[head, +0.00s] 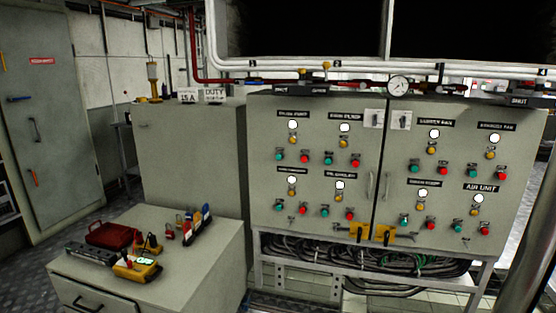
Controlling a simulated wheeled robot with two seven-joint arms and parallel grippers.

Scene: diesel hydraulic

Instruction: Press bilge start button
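A grey control cabinet (262,185) with two doors stands at centre right. It carries several groups, each with a label, a white lamp or gauge, a yellow knob, a green button and a red button. The upper left group has a label (293,113) that may read bilge pump, but the letters are too small to be sure. Under it are a white round (292,125), a yellow knob (293,138), a green button (281,154) and a red button (304,158). Neither of my grippers is in view.
A low grey drawer cabinet (205,265) at the lower left holds a red case (108,233), a yellow meter (137,268) and small tools. Yellow brackets (358,232) and bundled cables (400,264) are under the control cabinet. A dark post (530,255) rises at the right edge.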

